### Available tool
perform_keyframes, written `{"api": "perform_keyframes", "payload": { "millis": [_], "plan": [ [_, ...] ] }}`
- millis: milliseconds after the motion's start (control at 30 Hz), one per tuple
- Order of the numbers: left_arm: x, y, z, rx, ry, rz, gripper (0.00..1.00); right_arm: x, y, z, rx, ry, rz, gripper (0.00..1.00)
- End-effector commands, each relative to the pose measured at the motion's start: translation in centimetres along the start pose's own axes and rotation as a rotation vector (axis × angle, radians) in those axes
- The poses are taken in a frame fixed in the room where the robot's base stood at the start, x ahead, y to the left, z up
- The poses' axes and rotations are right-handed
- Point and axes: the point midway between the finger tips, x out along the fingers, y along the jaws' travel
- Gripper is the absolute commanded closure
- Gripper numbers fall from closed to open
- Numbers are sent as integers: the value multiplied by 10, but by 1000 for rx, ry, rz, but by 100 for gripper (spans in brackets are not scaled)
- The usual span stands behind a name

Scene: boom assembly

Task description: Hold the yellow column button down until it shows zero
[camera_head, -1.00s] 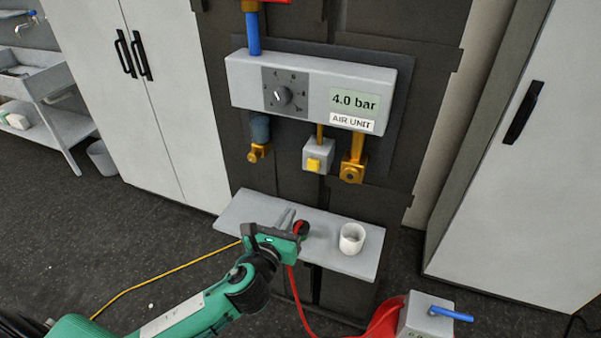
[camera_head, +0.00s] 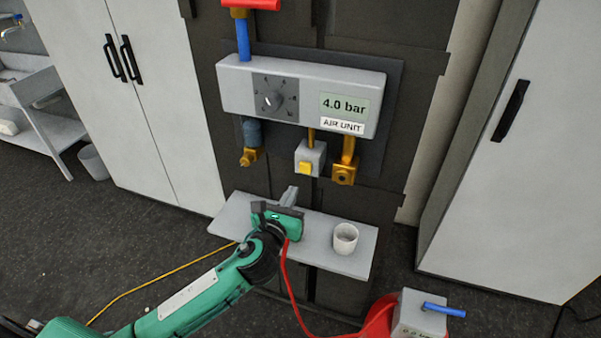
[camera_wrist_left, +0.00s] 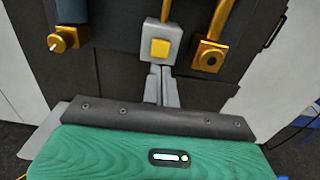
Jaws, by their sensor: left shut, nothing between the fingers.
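The yellow button (camera_head: 305,168) sits on the front of a small grey box (camera_head: 317,152) hanging under the air unit (camera_head: 300,88). In the left wrist view the button (camera_wrist_left: 159,48) is straight beyond the fingers. The air unit's display (camera_head: 344,106) reads 4.0 bar. My left gripper (camera_head: 290,192) is shut and empty, over the shelf, a little below the button and apart from it in the head view. In the left wrist view its fingertips (camera_wrist_left: 161,78) show just below the grey box; the remaining gap is hard to judge. My right gripper is not in view.
A white cup (camera_head: 345,238) stands on the grey shelf (camera_head: 362,262). Brass fittings (camera_head: 345,174) flank the button box. A red hose (camera_head: 290,280) runs down from the shelf area, and a blue-handled grey box (camera_head: 420,312) stands lower right.

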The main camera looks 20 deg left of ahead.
Motion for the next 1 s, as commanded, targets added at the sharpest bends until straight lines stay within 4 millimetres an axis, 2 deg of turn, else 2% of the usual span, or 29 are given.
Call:
{"api": "perform_keyframes", "payload": {
  "millis": [33,200,400,567,1000],
  "plan": [
    [11,0,4,-1,0,2,100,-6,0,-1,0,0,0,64],
    [42,0,3,-1,0,1,100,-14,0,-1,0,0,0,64],
    [65,0,1,-1,1,2,100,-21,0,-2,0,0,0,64],
    [73,0,0,0,0,1,100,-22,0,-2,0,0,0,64],
    [77,0,1,1,0,1,100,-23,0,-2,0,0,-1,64]
  ]
}}
